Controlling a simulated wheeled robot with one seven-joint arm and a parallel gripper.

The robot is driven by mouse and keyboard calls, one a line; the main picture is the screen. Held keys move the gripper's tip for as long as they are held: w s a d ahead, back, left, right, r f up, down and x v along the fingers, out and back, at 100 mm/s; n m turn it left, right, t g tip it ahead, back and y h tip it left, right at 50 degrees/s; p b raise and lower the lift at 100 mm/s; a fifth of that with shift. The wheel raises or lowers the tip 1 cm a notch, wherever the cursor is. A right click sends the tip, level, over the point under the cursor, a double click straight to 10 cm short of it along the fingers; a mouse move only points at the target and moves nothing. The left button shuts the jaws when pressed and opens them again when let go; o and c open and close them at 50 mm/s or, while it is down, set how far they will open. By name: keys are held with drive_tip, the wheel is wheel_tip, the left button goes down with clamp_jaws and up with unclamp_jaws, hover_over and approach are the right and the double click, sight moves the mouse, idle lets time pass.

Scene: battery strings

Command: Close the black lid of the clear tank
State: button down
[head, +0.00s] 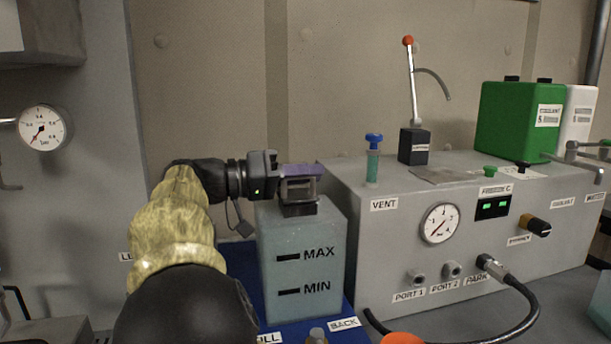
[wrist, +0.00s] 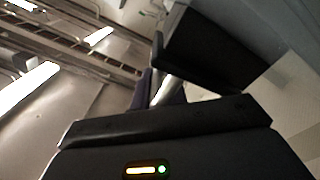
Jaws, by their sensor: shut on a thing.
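The clear tank (head: 275,268), a frosted pale box with MAX and MIN marks, stands in the middle of the head view. Its dark neck (head: 298,209) is on top. The black lid (head: 299,191) appears raised above the neck, partly hidden by my gripper. My gripper (head: 302,172) reaches in from the left at the tank's top, its purple finger across the lid's upper edge. It is shut on the lid. In the wrist view, a dark flat panel (wrist: 215,50), likely the lid, is beside the purple fingertips (wrist: 150,92); the grip itself is largely hidden.
A grey console (head: 465,215) with a gauge, ports and a hose stands close on the tank's right. A blue vent valve (head: 373,141), a red-knobbed lever (head: 408,42) and a green canister (head: 515,118) are on it. A blue base (head: 237,280) lies under the tank.

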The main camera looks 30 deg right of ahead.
drive_tip(key=c, duration=1.5)
unclamp_jaws()
drive_tip(key=shift+s, duration=0.2)
drive_tip(key=shift+w, duration=0.1)
wheel_tip(320, 180, up, 10)
drive_tip(key=shift+p, duration=1.2)
